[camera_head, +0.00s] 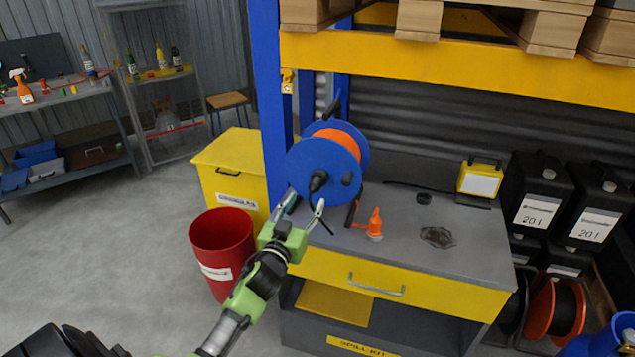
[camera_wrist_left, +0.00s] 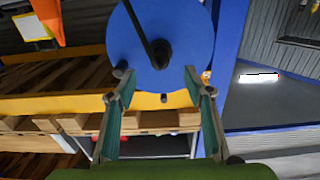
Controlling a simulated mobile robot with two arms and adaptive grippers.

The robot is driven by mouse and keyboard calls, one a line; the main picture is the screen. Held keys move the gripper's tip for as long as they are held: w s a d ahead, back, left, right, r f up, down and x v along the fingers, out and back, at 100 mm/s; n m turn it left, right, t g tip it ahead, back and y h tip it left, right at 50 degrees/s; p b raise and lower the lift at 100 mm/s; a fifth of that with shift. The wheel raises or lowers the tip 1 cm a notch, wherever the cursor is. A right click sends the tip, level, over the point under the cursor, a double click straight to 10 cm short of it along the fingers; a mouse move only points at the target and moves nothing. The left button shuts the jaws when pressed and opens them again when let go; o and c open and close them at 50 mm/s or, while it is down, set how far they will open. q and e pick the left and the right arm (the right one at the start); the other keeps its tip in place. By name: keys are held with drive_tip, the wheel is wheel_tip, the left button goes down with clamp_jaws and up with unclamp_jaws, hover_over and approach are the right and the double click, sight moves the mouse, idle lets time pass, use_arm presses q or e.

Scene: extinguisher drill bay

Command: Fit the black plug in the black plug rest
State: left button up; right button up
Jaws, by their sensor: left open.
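My left gripper (camera_head: 304,202) is open in front of the lower left side of a blue cable reel (camera_head: 308,165) wound with orange cable. In the left wrist view its two fingers (camera_wrist_left: 157,84) are spread, with the blue reel face (camera_wrist_left: 190,35) and its black hub beyond them. Nothing is clearly held between them. I cannot surely identify the black plug; a small dark piece (camera_wrist_left: 164,98) shows between the fingers. A small black round piece (camera_head: 424,198) lies on the grey bench (camera_head: 465,262); I cannot tell whether it is the plug rest. My right gripper is not in view.
A dark flat patch (camera_head: 435,236) and a yellow work light (camera_head: 480,180) are further right. A red bin (camera_head: 222,245) stands left of my arm.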

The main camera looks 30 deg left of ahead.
sight(313, 189)
use_arm(q)
drive_tip(key=b+x, duration=0.2)
drive_tip(key=x, duration=0.7)
drive_tip(key=shift+b, duration=0.35)
drive_tip(key=shift+s, duration=0.1)
idle(0.7)
drive_tip(key=shift+c, duration=0.3)
clamp_jaws()
drive_tip(key=shift+s+d+f+p, duration=0.1)
drive_tip(key=shift+s+p, duration=0.15)
drive_tip(key=shift+p, duration=0.15)
drive_tip(key=shift+s+d, duration=0.2)
drive_tip(key=shift+s, duration=0.5)
drive_tip(key=shift+p+v, duration=1.2)
drive_tip(key=shift+v, duration=0.85)
